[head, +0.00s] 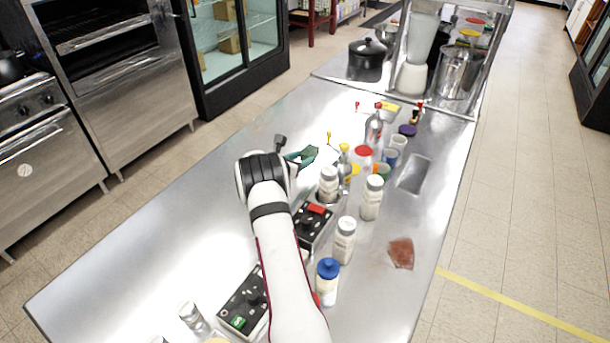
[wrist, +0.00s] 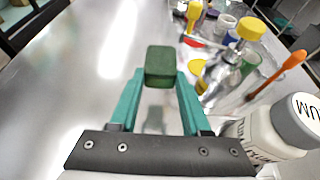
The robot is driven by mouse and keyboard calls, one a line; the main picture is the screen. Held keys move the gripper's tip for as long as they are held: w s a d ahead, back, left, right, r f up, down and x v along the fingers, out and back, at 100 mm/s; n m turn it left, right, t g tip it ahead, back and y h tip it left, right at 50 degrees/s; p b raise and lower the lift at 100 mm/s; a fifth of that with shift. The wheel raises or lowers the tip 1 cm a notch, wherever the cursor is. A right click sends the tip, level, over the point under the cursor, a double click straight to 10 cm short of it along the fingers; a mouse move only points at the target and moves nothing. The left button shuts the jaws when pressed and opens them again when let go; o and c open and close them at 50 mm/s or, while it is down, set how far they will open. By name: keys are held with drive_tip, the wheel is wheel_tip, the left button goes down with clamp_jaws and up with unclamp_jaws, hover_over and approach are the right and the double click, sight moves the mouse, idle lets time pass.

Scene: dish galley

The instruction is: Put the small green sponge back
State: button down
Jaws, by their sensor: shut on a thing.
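The small green sponge (wrist: 160,62) is a dark green block between the tips of my gripper's teal fingers (wrist: 160,80) in the wrist view. My gripper is shut on it, and the sponge sticks out past the fingertips. In the head view my gripper (head: 303,158) is over the middle of the steel counter (head: 200,200), left of the bottles, with the green sponge (head: 309,153) at its tip. The sponge appears held above the counter; its exact height is hard to tell.
White bottles (head: 371,198) and a blue-capped bottle (head: 327,282) stand right of my arm. Black control boxes (head: 242,302) lie near and partly under it. Cups (head: 398,143), a metal bottle (head: 374,130) and a recessed pan (head: 413,174) are farther back. The counter's left side is clear.

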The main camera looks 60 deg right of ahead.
sight(302, 183)
wheel_tip(302, 183, down, 7)
drive_tip(key=shift+w, duration=0.1)
drive_tip(key=shift+f, duration=0.1)
drive_tip(key=shift+c, duration=1.8)
unclamp_jaws()
